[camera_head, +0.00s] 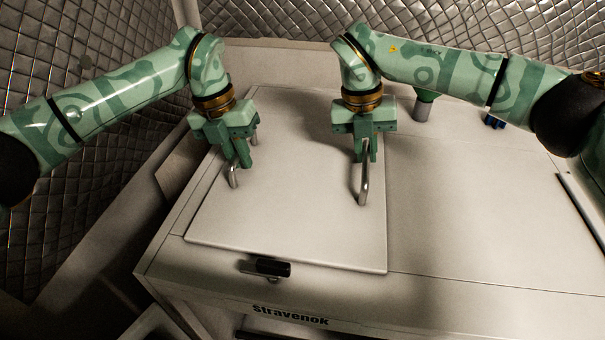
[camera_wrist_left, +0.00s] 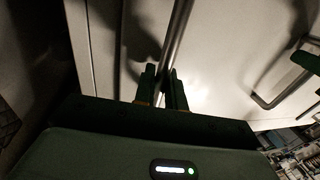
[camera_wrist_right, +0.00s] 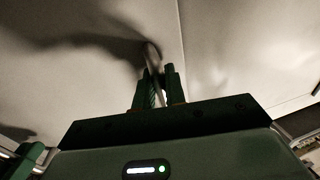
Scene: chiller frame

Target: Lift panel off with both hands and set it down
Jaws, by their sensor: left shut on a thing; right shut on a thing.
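The panel (camera_head: 300,215) is a flat, pale, square cover on the left part of the white cabinet top. It carries two metal bar handles. My left gripper (camera_head: 245,163) is shut on the left handle (camera_head: 234,178); the bar also runs between its fingers (camera_wrist_left: 164,88) in the left wrist view. My right gripper (camera_head: 366,156) is shut on the right handle (camera_head: 364,188); that bar shows between its fingers (camera_wrist_right: 158,84) in the right wrist view. The panel looks flat on the cabinet; I cannot tell whether there is a gap beneath it.
A black latch (camera_head: 272,267) sits at the panel's front edge, above the "Stravenok" lettering (camera_head: 290,315). The cabinet top (camera_head: 480,210) to the right is bare. A green-topped fitting (camera_head: 424,104) and a small blue part (camera_head: 494,121) stand at the back. Quilted walls (camera_head: 95,60) surround the place.

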